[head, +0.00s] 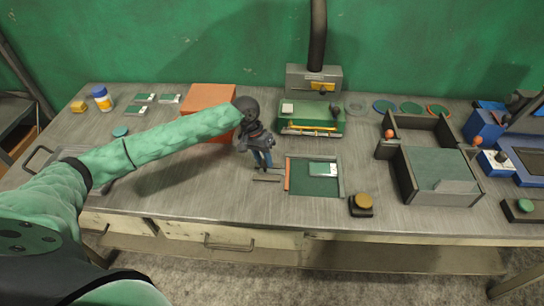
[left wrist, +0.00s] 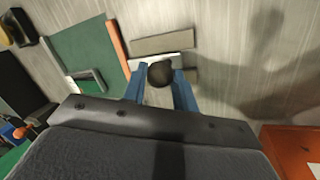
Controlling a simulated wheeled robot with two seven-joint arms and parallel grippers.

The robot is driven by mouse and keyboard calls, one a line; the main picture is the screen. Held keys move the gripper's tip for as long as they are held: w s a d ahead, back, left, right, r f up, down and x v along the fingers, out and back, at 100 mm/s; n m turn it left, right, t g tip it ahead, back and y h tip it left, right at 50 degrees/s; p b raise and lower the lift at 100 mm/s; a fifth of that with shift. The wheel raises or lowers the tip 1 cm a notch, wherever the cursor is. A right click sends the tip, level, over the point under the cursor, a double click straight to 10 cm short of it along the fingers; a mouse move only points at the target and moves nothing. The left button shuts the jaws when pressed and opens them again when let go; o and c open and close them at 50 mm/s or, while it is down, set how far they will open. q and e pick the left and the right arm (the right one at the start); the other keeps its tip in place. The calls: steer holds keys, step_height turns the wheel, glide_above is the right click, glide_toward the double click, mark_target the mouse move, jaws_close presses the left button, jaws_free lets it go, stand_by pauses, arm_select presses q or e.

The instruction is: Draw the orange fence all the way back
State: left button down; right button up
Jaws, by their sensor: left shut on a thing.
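The orange fence (head: 287,175) is a thin upright strip along the left edge of a green plate (head: 312,185) set in a grey frame. It also shows in the left wrist view (left wrist: 117,42). My left gripper (head: 264,163) is just left of the fence, pointing down. In the left wrist view its blue fingers (left wrist: 160,88) are shut on a round black knob (left wrist: 160,73). A pale strip lies under the knob and runs toward the fence; the join is partly hidden by the fingers. A green-and-white piece (head: 322,169) lies on the plate, apart from the fence.
A grey bar (head: 267,178) lies beside the fingers. An orange box (head: 208,98) stands behind my left forearm. A black block with a yellow button (head: 362,204) sits right of the plate, and a walled tray (head: 440,172) further right. A green machine (head: 312,116) stands behind.

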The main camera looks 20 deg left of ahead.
arm_select(q)
steer(key=shift+a, duration=0.2)
arm_select(e)
steer(key=shift+d+f, duration=0.1)
arm_select(q)
steer(key=c, duration=1.4)
jaws_free()
steer(key=o, duration=0.3)
steer(key=shift+s+a, duration=0.1)
steer(key=shift+a, duration=0.05)
steer(key=shift+r, duration=0.15)
arm_select(e)
steer(key=shift+f, duration=0.1)
arm_select(q)
steer(key=shift+r+b, duration=0.25)
steer(key=shift+b, duration=0.05)
steer(key=b+v, duration=0.2)
steer(key=v, duration=0.5)
arm_select(e)
step_height(320, 180, up, 5)
steer(key=w+a, duration=0.2)
steer(key=shift+w+a, duration=0.25)
steer(key=shift+w, duration=0.1)
arm_select(q)
steer(key=shift+a, duration=0.1)
arm_select(e)
steer(key=shift+f, duration=0.1)
